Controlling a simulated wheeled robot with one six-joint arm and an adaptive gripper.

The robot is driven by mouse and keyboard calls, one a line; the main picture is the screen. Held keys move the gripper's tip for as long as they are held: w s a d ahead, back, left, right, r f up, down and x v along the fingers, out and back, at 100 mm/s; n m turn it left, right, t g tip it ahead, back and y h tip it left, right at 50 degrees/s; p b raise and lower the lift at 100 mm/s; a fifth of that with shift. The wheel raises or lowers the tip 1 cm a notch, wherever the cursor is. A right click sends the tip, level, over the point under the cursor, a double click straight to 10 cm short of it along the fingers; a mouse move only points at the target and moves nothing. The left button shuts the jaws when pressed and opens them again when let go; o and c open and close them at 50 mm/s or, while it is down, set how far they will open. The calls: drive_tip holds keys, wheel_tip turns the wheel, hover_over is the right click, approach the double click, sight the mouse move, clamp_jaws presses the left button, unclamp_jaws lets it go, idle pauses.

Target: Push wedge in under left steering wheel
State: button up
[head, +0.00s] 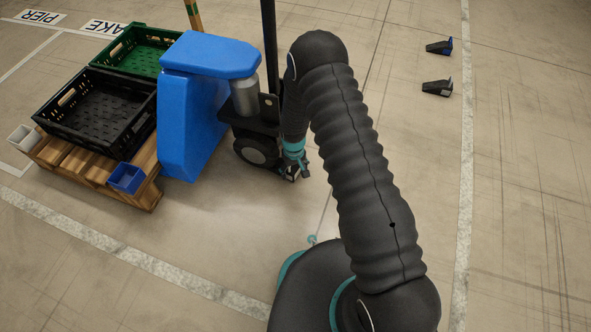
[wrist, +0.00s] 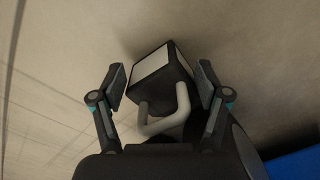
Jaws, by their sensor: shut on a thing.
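My gripper (head: 294,173) is low over the floor, just right of the black wheel (head: 256,152) under the blue vehicle (head: 193,108). In the wrist view, my gripper (wrist: 161,72) has its fingers on either side of a dark wedge (wrist: 178,72) with a pale flat face and a pale bent handle (wrist: 152,126). It is shut on this wedge. A dark rounded part, probably the wheel (wrist: 243,148), is at the lower right, near the wedge. I cannot tell whether wedge and wheel touch. In the head view the gripper mostly hides the wedge.
Two more dark wedges (head: 439,47) (head: 437,88) lie on the floor at upper right. A wooden pallet (head: 147,194) at left bears a black crate (head: 70,128), a green crate (head: 112,65) and a small blue bin (head: 126,178).

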drive_tip(key=shift+o, duration=0.5)
drive_tip(key=shift+w+a, duration=0.25)
drive_tip(key=shift+a, duration=0.45)
drive_tip(key=o, duration=1.4)
drive_tip(key=shift+a, duration=0.25)
drive_tip(key=shift+d+r, duration=0.1)
drive_tip(key=shift+d, duration=0.1)
drive_tip(key=shift+r, duration=0.3)
wheel_tip(320, 180, up, 11)
drive_tip(key=shift+s, duration=0.15)
